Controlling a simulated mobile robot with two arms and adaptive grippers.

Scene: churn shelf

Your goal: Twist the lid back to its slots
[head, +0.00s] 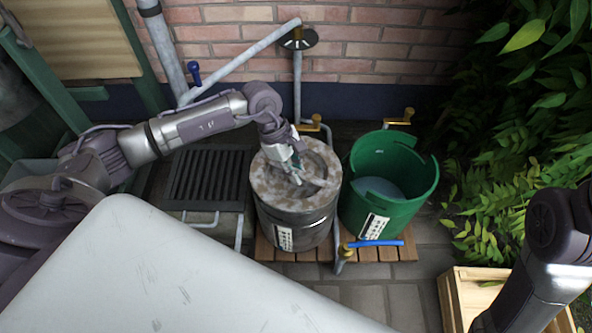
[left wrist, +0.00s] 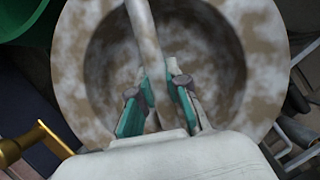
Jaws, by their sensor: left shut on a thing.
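The lid (head: 270,186) is a round, mottled brown-and-white disc with a sunken middle and a bar handle across it. It sits on top of a grey metal drum (head: 290,228) with a white label. In the left wrist view the lid (left wrist: 255,60) fills most of the picture, and its bar handle (left wrist: 142,35) runs between the fingers. My left gripper (head: 297,173) is shut on the handle; its teal finger pads also show in the left wrist view (left wrist: 158,100). The lid's slots cannot be made out. My right gripper is out of view; only my right arm shows.
A green bucket (head: 427,185) with notched rim stands close right of the drum, on wooden slats (head: 403,249). A dark grate (head: 207,178) lies left. A wooden crate (head: 455,300) is at lower right. Pipes run behind.

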